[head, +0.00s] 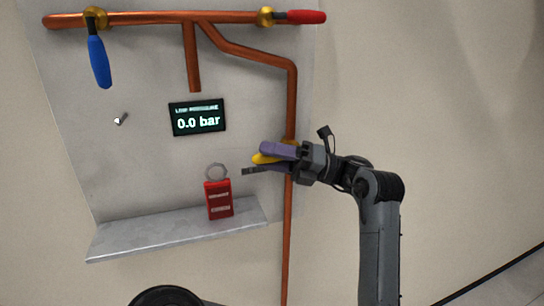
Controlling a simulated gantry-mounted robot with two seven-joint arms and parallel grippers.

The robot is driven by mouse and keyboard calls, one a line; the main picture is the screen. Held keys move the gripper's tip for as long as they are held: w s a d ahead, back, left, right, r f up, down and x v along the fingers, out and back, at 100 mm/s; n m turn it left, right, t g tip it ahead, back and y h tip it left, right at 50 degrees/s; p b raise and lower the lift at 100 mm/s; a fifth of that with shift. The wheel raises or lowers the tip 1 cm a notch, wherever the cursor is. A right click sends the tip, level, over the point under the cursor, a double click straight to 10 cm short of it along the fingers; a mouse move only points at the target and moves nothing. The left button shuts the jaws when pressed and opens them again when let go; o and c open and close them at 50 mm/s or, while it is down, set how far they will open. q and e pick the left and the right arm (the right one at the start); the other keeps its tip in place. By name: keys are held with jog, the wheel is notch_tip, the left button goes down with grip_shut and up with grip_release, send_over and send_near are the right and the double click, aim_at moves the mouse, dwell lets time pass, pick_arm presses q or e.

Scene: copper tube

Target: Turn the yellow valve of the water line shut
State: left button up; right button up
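The yellow valve (264,158) sits on the vertical copper pipe right of the display. Its handle points left, across the pipe; its pivot is mostly hidden by my gripper. The display (197,117) reads 0.0 bar. My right gripper is not in view.
A blue lever valve (99,62) hangs down from the top copper pipe (170,18), and a red lever valve (300,16) points right. A red padlock-like tag (219,198) stands on the grey shelf (150,236). A small metal peg (121,118) juts from the panel.

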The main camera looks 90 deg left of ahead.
pick_arm(q)
jog(key=shift+o, duration=0.3)
jog(key=shift+w+a+f, duration=0.1)
jog(key=shift+w+f, duration=0.05)
jog(key=shift+w, duration=0.05)
jog(key=b+v, duration=0.5)
jog(key=v, duration=0.5)
jog(key=shift+w, duration=0.2)
